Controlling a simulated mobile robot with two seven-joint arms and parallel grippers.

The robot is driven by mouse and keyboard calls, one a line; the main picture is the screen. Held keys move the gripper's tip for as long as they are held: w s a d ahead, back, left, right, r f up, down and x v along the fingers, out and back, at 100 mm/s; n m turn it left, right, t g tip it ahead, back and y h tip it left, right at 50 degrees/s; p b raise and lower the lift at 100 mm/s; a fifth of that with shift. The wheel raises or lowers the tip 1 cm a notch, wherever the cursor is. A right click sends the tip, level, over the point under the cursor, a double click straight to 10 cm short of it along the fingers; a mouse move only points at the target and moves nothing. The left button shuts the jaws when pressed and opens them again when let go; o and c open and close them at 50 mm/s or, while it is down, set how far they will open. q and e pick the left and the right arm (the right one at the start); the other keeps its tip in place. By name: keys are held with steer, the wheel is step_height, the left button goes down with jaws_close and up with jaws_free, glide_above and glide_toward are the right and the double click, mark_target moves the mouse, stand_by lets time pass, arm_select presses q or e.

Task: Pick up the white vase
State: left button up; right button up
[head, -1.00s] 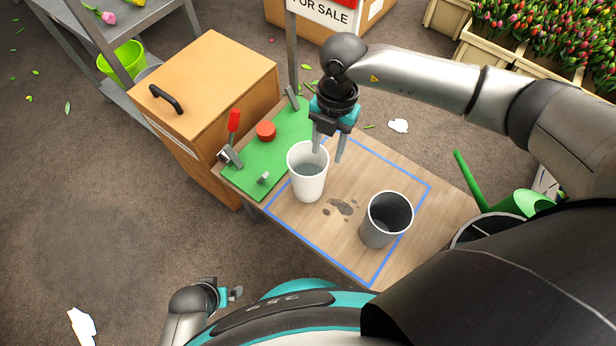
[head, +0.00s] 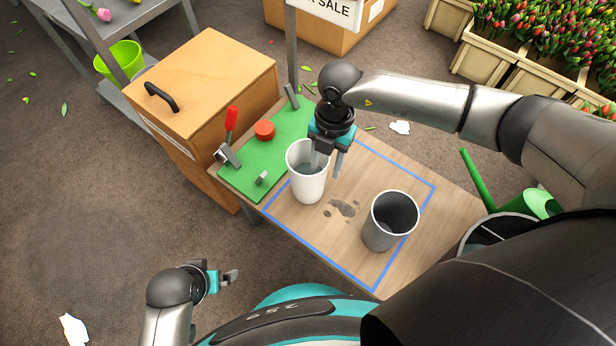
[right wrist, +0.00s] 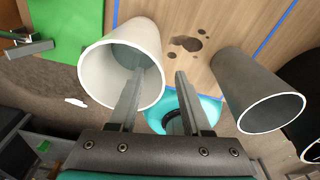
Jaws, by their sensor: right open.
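The white vase (head: 309,187) stands upright on the wooden table, inside the blue outline. It also shows in the right wrist view (right wrist: 102,72), with its open mouth facing the camera. My right gripper (head: 327,166) is open and points down at the vase's rim. One finger reaches into the mouth and the other is outside, on the right, so the wall lies between them. In the right wrist view, the fingers (right wrist: 156,78) are apart with nothing clamped. My left gripper (head: 226,277) is low at the left, away from the table; its jaw opening is unclear.
A grey vase (head: 380,236) stands to the right on the table (head: 446,205). A green mat (head: 246,183) with a red button (head: 264,130) and clamps lies to the left. A wooden cabinet (head: 205,85) adjoins it. A green watering can (head: 535,203) is at the right.

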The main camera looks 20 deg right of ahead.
steer(key=shift+f, duration=0.3)
steer(key=shift+c, duration=0.3)
jaws_close()
steer(key=shift+s+f, duration=0.1)
steer(key=shift+s, duration=0.05)
stand_by(0.8)
